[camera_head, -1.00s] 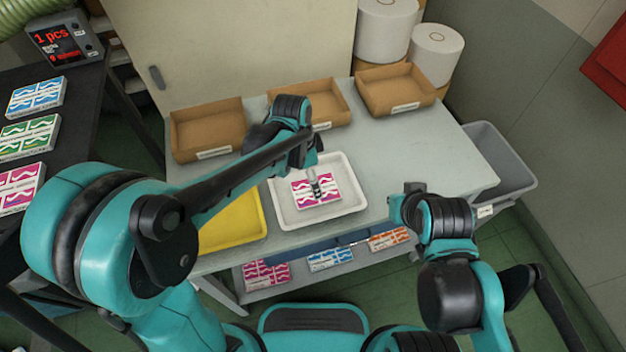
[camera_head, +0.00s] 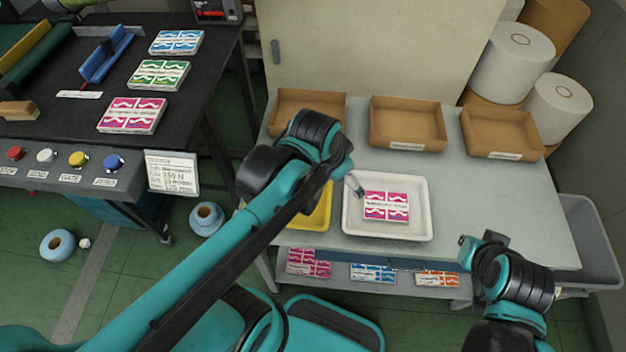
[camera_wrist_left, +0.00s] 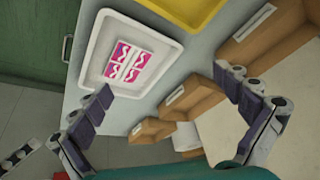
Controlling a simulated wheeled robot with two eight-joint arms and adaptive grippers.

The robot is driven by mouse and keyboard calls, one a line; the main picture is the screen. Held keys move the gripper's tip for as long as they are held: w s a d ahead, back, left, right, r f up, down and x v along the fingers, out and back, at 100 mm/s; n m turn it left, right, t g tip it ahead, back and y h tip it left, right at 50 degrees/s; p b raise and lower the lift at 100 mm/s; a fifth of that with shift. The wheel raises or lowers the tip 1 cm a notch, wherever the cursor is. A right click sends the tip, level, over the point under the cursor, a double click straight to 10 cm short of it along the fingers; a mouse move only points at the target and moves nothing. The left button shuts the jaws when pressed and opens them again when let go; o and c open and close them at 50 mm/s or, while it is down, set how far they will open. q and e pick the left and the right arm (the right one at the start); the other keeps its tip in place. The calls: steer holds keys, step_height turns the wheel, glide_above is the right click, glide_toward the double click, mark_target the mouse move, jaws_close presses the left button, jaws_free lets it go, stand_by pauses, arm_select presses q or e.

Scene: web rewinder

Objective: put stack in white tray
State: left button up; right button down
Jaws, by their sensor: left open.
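The pink-and-white stack (camera_head: 386,206) lies flat inside the white tray (camera_head: 420,232) on the grey table. Both also show in the left wrist view, the stack (camera_wrist_left: 129,63) and the tray (camera_wrist_left: 176,47). My left gripper (camera_head: 354,185) is above the tray's left edge, mostly hidden behind my arm in the head view. In the left wrist view the fingers of my left gripper (camera_wrist_left: 168,97) are spread wide with nothing between them, apart from the stack. My right gripper (camera_head: 472,250) hangs at the table's front right, away from the tray; its jaws are unclear.
A yellow tray (camera_head: 318,215) is left of the white tray, partly behind my arm. Three cardboard boxes (camera_head: 408,125) line the table's back. Pink, blue and orange stacks lie on the lower shelf (camera_head: 340,284). A black bench (camera_head: 75,105) with several stacks stands left. A grey bin (camera_head: 590,240) is at right.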

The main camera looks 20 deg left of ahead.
arm_select(q)
steer(key=s+a+n+t+y, duration=0.1)
steer(key=s+a+n+t, duration=0.1)
steer(key=s+a+n, duration=0.2)
steer(key=shift+s+a+f+n+t, duration=0.3)
steer(key=shift+a+n, duration=0.25)
steer(key=shift+n, duration=0.25)
steer(key=shift+f+b, duration=0.65)
steer(key=shift+f, duration=0.05)
